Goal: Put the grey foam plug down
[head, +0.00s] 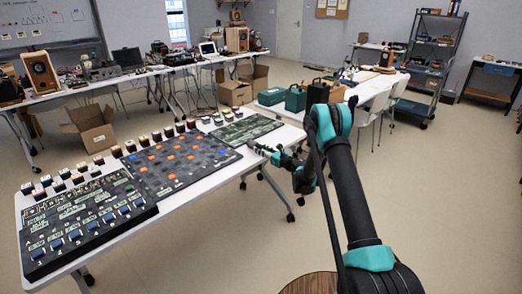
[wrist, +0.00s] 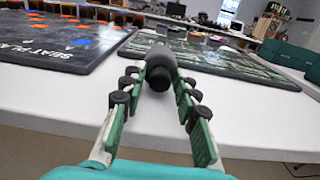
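A dark grey foam plug (wrist: 160,66) sits between the tips of my gripper's green-padded fingers in the wrist view. It fills the gap between them, with its darker rounded end towards the camera. My gripper (head: 258,148) is shut on it, over the near edge of the white table in the head view. The plug is too small to make out clearly in the head view. Whether its far end touches the table is hidden.
The white table (wrist: 245,122) has a bare strip along its near edge. It carries a green-patterned board (head: 247,130), a dark board with orange squares (head: 178,162) and a board with blue parts (head: 83,222). Several small jars (head: 117,152) line the far edge.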

